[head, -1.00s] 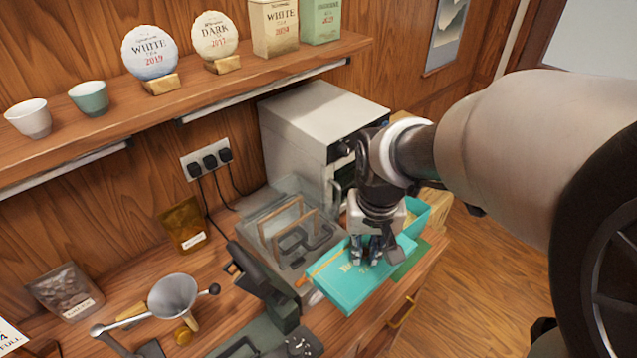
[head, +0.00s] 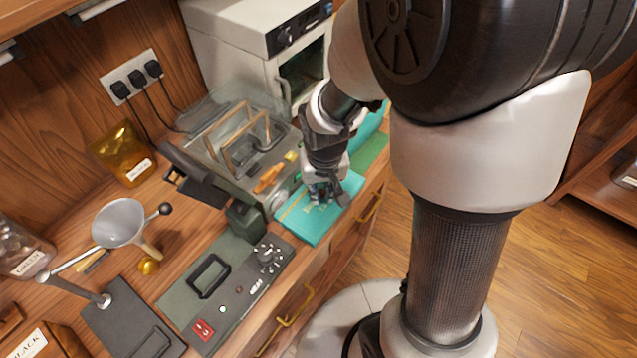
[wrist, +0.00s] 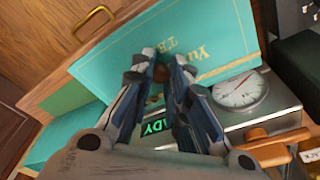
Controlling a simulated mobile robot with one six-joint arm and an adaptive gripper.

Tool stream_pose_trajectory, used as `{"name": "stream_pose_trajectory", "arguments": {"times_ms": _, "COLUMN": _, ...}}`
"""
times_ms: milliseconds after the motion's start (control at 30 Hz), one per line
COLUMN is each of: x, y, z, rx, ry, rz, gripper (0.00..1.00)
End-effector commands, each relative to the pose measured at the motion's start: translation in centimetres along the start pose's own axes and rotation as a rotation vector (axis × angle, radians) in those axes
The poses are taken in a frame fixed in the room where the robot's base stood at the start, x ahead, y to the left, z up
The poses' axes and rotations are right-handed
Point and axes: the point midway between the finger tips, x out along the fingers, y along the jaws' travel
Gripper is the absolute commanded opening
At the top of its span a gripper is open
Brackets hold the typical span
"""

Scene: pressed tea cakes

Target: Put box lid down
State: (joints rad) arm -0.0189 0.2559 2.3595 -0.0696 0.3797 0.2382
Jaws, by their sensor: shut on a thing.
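The teal box lid (head: 308,224) with gold lettering is at the counter's front edge, between the sealing machine and a green mat. My gripper (head: 325,190) points down and is shut on the lid's knob or upper face; its fingers hide the exact contact. In the wrist view, the lid (wrist: 200,30) shows large and tilted beyond the fingertips (wrist: 160,68). I cannot tell whether its underside touches the counter. Part of the open teal box (head: 372,126) shows behind my gripper, beyond the green mat (head: 372,152).
A steamer with a clear cover (head: 215,120) and a dial (wrist: 240,90) stands close beside the lid. The dark sealing machine (head: 225,290) is to the left. A white oven (head: 255,45) stands behind. A funnel (head: 120,222) stands at the left. Drawer handles (head: 296,306) stick out below the edge.

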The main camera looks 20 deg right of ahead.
Motion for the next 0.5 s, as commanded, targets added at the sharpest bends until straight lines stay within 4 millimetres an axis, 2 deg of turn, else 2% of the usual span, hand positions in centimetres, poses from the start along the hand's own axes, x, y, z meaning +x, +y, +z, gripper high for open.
{"name": "stream_pose_trajectory", "arguments": {"times_ms": 33, "x": 1.2, "y": 0.0, "z": 0.2, "rx": 0.000, "ry": -0.003, "rz": 0.000, "gripper": 0.00}}
{"name": "stream_pose_trajectory", "arguments": {"times_ms": 100, "x": 2.1, "y": 0.0, "z": 0.4, "rx": 0.000, "ry": -0.003, "rz": 0.000, "gripper": 0.00}}
{"name": "stream_pose_trajectory", "arguments": {"times_ms": 500, "x": 2.5, "y": 0.0, "z": 0.4, "rx": 0.000, "ry": 0.000, "rz": 0.000, "gripper": 0.00}}
